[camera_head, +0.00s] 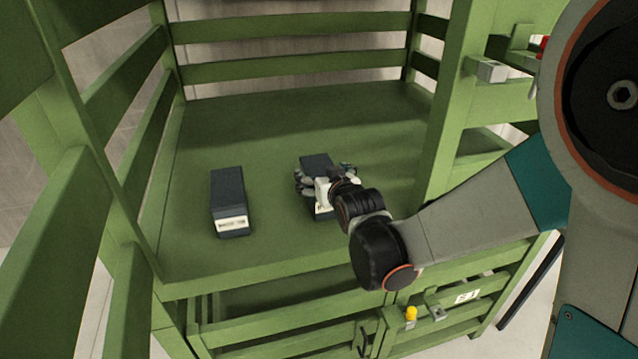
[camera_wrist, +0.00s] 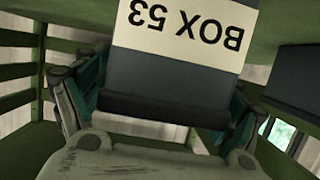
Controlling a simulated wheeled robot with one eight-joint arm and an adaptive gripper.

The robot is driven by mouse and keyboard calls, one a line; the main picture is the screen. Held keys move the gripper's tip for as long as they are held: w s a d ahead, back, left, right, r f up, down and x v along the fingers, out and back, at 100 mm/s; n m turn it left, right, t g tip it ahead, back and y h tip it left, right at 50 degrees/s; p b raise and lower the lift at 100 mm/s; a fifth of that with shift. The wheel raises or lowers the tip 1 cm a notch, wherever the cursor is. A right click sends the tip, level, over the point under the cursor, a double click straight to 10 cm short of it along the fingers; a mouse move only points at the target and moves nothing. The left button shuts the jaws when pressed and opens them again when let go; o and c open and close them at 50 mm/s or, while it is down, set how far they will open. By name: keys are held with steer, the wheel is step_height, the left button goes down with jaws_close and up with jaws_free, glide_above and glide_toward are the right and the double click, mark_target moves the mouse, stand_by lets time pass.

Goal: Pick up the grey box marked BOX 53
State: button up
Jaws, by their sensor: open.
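The dark grey box marked BOX 53 (camera_wrist: 178,80) fills the middle of the wrist view, its white label upside down. In the head view the same box (camera_head: 316,161) lies on the green shelf, partly hidden behind my gripper (camera_head: 326,182). My gripper is open, with one finger on each side of the box; in the wrist view the fingers (camera_wrist: 160,110) flank it left and right. I cannot tell whether the fingers touch its sides.
A second dark grey box (camera_head: 229,190) with a white label lies to the left on the shelf (camera_head: 265,115), with a clear gap between the boxes. Green slatted rails (camera_head: 290,28) enclose the back and sides. A green post (camera_head: 450,110) stands close to the right.

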steer(key=shift+s+r, duration=0.1)
steer(key=shift+s, duration=0.05)
steer(key=c, duration=1.5)
steer(key=shift+r, duration=0.15)
